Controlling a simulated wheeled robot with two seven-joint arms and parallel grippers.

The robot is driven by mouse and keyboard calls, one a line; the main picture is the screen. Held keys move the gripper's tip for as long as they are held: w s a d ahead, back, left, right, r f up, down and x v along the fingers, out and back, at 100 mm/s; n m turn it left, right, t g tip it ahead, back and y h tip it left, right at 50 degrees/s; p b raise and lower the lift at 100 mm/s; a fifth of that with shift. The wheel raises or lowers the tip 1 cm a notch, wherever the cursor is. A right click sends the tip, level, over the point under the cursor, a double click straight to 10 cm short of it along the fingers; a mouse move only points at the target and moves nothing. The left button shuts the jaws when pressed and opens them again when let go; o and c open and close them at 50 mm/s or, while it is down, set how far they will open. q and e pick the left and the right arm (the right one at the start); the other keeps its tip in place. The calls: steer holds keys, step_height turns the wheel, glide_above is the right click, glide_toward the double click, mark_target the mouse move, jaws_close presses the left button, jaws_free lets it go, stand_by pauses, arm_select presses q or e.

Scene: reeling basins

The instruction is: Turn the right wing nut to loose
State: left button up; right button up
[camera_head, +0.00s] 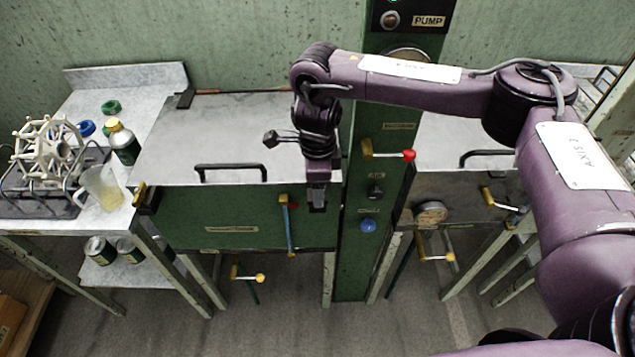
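My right arm comes in from the right, and my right gripper (317,203) points down at the right front edge of the left green basin (215,225). Its fingertips are small and dark, and their gap is unclear. I cannot clearly make out the right wing nut; the gripper and wrist cover part of that corner. A brass fitting (145,198) sits at this basin's left front corner. A brass-topped blue lever (290,228) hangs at the front, just left of the gripper, with a red spot beside it. My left gripper is not in view.
A green column (354,265) with a red-tipped brass lever (388,154) and knobs stands right of the gripper. A second lidded basin (455,187) is farther right. A side table (120,200) holds a reel (47,150), a jug (103,188) and bottles.

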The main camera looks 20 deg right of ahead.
steer(key=o, duration=1)
steer(key=shift+r, duration=0.1)
step_height(320, 180, up, 8)
steer(key=shift+f, duration=0.15)
